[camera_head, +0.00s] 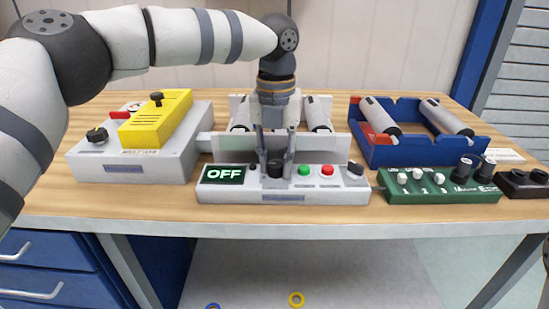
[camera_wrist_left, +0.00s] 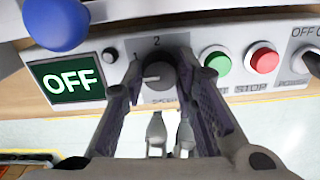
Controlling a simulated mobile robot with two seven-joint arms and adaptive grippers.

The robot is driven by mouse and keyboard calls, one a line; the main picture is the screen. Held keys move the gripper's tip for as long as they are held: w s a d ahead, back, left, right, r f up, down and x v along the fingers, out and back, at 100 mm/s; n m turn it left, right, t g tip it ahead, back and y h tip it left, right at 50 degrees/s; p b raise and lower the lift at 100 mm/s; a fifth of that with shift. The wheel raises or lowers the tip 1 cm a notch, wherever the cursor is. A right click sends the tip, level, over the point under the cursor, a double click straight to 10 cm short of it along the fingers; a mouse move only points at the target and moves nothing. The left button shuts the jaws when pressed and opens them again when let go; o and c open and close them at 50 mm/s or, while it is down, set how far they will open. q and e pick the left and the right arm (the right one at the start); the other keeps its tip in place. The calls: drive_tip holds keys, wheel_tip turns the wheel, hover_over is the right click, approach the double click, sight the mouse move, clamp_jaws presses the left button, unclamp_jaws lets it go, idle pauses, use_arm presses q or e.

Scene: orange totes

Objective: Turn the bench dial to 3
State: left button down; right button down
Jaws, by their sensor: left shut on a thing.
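The bench dial is a dark round knob (camera_head: 275,169) on the front of a light grey control box (camera_head: 335,190). In the left wrist view the knob (camera_wrist_left: 160,76) has a pale pointer line toward the left, and a "2" is printed above it. A "3" is not visible; fingers cover part of the scale. My left gripper (camera_head: 275,157) reaches down from above, with one finger on each side of the knob, shut on it. In the left wrist view its fingers (camera_wrist_left: 163,77) flank the knob. My right gripper is not in view.
The box has an "OFF" display (camera_head: 223,174), a green button (camera_head: 303,170), a red button (camera_head: 327,170) and a black switch (camera_head: 355,168). A yellow-topped box (camera_head: 155,118) stands left, a blue roller cradle (camera_head: 410,150) and green panel (camera_head: 430,182) right. The bench front edge is clear.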

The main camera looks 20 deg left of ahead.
use_arm(q)
drive_tip(key=m, duration=0.3)
drive_tip(key=shift+m, duration=0.4)
drive_tip(key=m, duration=0.3)
drive_tip(key=shift+m, duration=0.3)
drive_tip(key=m, duration=0.3)
drive_tip(key=shift+m, duration=0.3)
drive_tip(key=m, duration=0.3)
drive_tip(key=shift+m, duration=0.3)
drive_tip(key=m, duration=0.4)
drive_tip(key=shift+f+m, duration=0.1)
drive_tip(key=shift+m, duration=0.2)
drive_tip(key=m, duration=0.3)
drive_tip(key=shift+m+b, duration=0.3)
drive_tip(key=shift+b, duration=0.05)
drive_tip(key=m, duration=0.3)
drive_tip(key=shift+m, duration=2.1)
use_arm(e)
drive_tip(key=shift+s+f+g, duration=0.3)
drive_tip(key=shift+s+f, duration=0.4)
